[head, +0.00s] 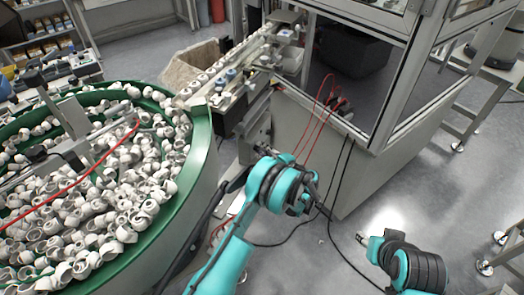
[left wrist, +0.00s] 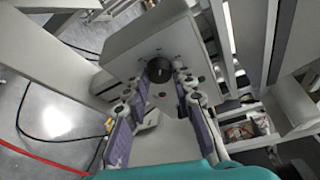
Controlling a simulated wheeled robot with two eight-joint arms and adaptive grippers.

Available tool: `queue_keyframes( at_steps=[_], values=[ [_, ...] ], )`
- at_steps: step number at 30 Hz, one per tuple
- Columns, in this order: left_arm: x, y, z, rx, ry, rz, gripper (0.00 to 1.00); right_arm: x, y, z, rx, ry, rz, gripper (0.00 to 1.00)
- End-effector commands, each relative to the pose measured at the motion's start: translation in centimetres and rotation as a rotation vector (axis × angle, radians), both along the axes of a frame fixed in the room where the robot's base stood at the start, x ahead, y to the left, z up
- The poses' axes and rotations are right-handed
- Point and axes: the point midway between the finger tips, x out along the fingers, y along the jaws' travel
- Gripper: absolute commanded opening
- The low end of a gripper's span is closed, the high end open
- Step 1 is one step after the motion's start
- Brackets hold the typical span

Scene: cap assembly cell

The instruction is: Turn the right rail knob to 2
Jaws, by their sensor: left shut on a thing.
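A round black knob (left wrist: 159,69) sits on the end face of a light grey box (left wrist: 125,50) in the left wrist view, with small marks around it. My left gripper (left wrist: 158,84) has a finger on each side of the knob and is shut on it. The pointer setting is too small to read. In the head view my left arm reaches toward the rail end (head: 256,120), and its wrist hides most of the gripper and the knob. My right gripper (head: 363,239) is away from the rail, low at the right, and its jaws are not clear.
A green-rimmed bowl (head: 203,150) full of white caps stands at the left. The feed rail (head: 235,75) runs from it toward a glazed machine cabinet (head: 330,150). Red and black cables hang near my left arm. The floor at the right is mostly free.

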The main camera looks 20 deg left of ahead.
Motion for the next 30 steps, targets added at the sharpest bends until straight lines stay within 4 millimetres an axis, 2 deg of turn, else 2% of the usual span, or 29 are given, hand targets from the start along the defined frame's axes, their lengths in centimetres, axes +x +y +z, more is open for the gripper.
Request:
queue_keyframes(
  at_steps=[8, 9, 10, 11, 22, 26, 30],
  values=[
    [0.0, 0.1, 0.0, -0.001, 0.001, 0.002, 0.00, 0.0, 0.0, 0.0, 0.000, 0.000, 0.000, 0.40],
    [0.0, 0.1, 0.0, -0.001, 0.001, 0.002, 0.35, 0.0, 0.0, 0.0, 0.000, 0.000, 0.000, 0.40],
    [0.0, 0.1, 0.0, 0.000, 0.002, 0.002, 0.43, 0.0, 0.0, 0.0, 0.000, 0.000, 0.000, 0.40],
    [0.0, 0.1, 0.0, 0.000, 0.002, 0.002, 0.46, 0.0, 0.0, 0.0, 0.000, 0.000, 0.000, 0.40],
    [-0.3, -0.5, 0.1, 0.000, 0.001, -0.001, 0.46, 0.0, 0.0, 0.0, 0.000, 0.000, 0.000, 0.40],
    [-1.2, -2.2, 0.3, 0.000, 0.002, -0.003, 0.46, 0.0, 0.0, 0.0, 0.000, 0.000, 0.000, 0.40],
    [-2.8, -4.9, 0.7, 0.000, 0.002, -0.003, 0.46, 0.0, 0.0, 0.0, 0.000, 0.000, 0.000, 0.40]
  ],
)
